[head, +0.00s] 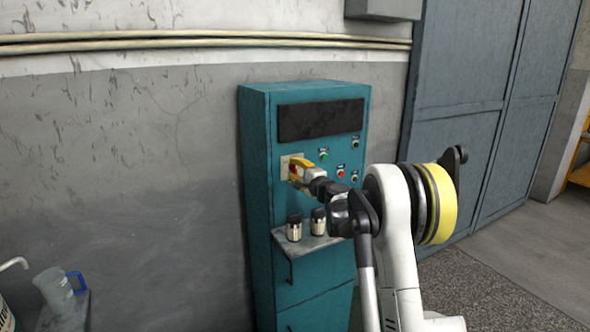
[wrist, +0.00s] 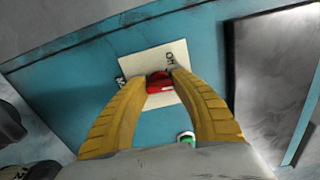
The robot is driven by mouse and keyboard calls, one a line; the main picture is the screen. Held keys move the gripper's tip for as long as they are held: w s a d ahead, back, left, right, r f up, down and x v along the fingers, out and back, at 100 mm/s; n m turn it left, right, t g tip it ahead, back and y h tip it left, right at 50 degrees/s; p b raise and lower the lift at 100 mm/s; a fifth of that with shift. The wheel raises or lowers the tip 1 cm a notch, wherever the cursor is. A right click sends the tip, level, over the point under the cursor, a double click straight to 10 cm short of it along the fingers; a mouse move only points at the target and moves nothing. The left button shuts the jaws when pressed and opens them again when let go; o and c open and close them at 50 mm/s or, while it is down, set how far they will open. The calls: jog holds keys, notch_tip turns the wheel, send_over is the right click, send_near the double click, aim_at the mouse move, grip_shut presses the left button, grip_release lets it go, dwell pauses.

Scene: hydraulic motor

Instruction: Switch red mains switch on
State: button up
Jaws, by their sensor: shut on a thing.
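The red mains switch (wrist: 158,83) sits on a pale square plate (wrist: 152,57) on the teal cabinet's front. In the wrist view my gripper's yellow fingers (wrist: 159,77) are closed around the red knob, one tip on each side. Lettering shows on the plate, partly covered by the fingers. In the head view my gripper (head: 297,170) is at the plate (head: 285,165) on the cabinet's upper left front, and only a little red of the switch (head: 293,168) shows beside it.
The teal cabinet (head: 257,150) has a dark panel (head: 320,118), a green button (head: 323,155) and a red button (head: 341,171). A jug (head: 57,290) is at lower left.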

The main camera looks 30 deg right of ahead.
jog(key=m, duration=0.4)
jog(key=shift+m, duration=1.9)
jog(key=o, duration=1.2)
jog(key=s, duration=1.2)
jog(key=shift+d, duration=0.2)
